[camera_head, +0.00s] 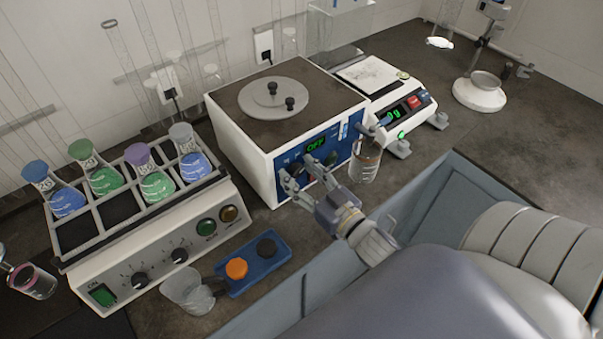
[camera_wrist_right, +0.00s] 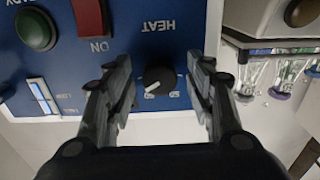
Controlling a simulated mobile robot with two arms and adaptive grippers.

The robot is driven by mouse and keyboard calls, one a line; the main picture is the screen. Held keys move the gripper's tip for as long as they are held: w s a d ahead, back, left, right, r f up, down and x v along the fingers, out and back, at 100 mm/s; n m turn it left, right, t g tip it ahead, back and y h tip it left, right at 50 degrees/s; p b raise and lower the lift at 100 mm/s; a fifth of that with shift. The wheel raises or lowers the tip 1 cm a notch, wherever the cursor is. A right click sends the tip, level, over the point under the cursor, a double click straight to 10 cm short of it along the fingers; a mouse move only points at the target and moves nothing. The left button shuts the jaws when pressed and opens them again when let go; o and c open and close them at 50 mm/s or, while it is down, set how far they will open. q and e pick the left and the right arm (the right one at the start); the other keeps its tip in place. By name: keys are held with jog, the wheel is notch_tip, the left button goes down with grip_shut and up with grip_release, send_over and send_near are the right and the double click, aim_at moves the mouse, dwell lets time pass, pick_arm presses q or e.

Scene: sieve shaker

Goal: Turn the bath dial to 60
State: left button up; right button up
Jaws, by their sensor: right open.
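The water bath (camera_head: 245,130) is a white box with a brown top, a round lid and a blue front panel; its green display (camera_head: 316,145) reads OFF. The black bath dial (camera_wrist_right: 160,80) sits under the upside-down word HEAT in the right wrist view. Its white mark points to the lower left; the small numbers below it are hard to read. My right gripper (camera_head: 310,173) is open at the panel. In the wrist view its fingers (camera_wrist_right: 158,90) stand on either side of the dial, with gaps showing. My left gripper is not in view.
On the panel are a red switch (camera_wrist_right: 88,17) marked ON and a green lamp (camera_wrist_right: 36,29). A jar (camera_head: 364,163) stands close to my right gripper. A balance (camera_head: 400,118) is at right, a flask shaker (camera_head: 165,262) at left. A blue tray (camera_head: 262,266) lies in front.

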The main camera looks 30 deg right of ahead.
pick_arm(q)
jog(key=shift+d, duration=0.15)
pick_arm(e)
jog(key=shift+c, duration=1.4)
jog(key=c, duration=0.8)
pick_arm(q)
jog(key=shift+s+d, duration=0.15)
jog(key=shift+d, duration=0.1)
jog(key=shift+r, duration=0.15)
pick_arm(e)
jog(key=n+p, duration=0.1)
jog(key=n, duration=0.1)
jog(key=shift+r+n, duration=0.1)
jog(key=shift+n, duration=0.3)
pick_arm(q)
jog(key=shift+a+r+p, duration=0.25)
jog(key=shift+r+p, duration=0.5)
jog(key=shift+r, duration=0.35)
pick_arm(e)
jog(key=shift+d+n, duration=0.1)
jog(key=shift+n, duration=2)
